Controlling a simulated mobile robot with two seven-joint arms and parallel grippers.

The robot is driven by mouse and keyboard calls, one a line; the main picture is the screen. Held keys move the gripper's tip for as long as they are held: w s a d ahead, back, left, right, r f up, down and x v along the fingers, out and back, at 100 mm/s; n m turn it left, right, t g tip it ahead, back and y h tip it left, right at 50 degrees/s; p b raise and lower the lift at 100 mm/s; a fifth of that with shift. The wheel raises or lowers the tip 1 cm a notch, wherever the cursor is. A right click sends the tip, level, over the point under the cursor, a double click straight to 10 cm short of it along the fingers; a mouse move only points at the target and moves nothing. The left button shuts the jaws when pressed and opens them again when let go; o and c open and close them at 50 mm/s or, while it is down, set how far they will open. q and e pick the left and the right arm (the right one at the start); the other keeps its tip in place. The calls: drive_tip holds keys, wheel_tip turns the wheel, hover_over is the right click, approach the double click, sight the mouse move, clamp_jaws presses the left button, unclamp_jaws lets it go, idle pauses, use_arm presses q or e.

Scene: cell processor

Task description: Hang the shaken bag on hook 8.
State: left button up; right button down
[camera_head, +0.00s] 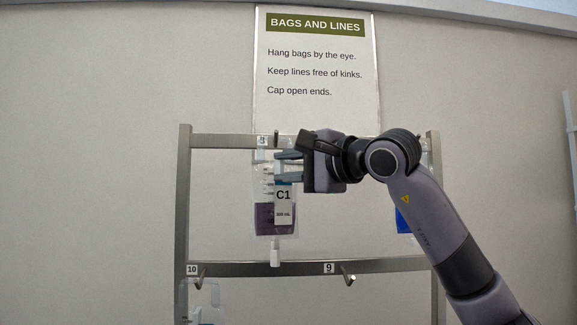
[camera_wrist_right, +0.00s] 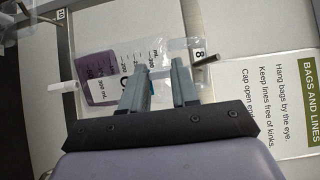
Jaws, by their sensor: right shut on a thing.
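The bag (camera_head: 264,218) is clear, labelled C1, with dark purple fluid in its lower part and a white port below. It is upright just under the plate marked 8 (camera_head: 262,141) and hook 8 (camera_head: 276,138) on the upper bar. My right gripper (camera_head: 288,168) comes in from the right and is shut on the bag's upper part. In the right wrist view the bag (camera_wrist_right: 100,78) lies beyond the fingers (camera_wrist_right: 165,88), its top edge by hook 8 (camera_wrist_right: 206,61). I cannot tell whether the hook passes through the bag's eye. My left gripper is out of view.
The rack's lower bar (camera_head: 260,269) carries hook 10 (camera_head: 199,278) and hook 9 (camera_head: 349,280). A clear bag (camera_head: 203,300) hangs below hook 10; hook 9 looks empty. A blue item (camera_head: 403,221) shows partly behind my right arm. A sign (camera_head: 315,110) is behind the rack.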

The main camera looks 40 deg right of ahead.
drive_tip(key=shift+f, duration=0.15)
drive_tip(key=shift+c, duration=1.5)
unclamp_jaws()
drive_tip(key=s+d+b, duration=0.1)
drive_tip(key=s, duration=0.6)
idle(0.5)
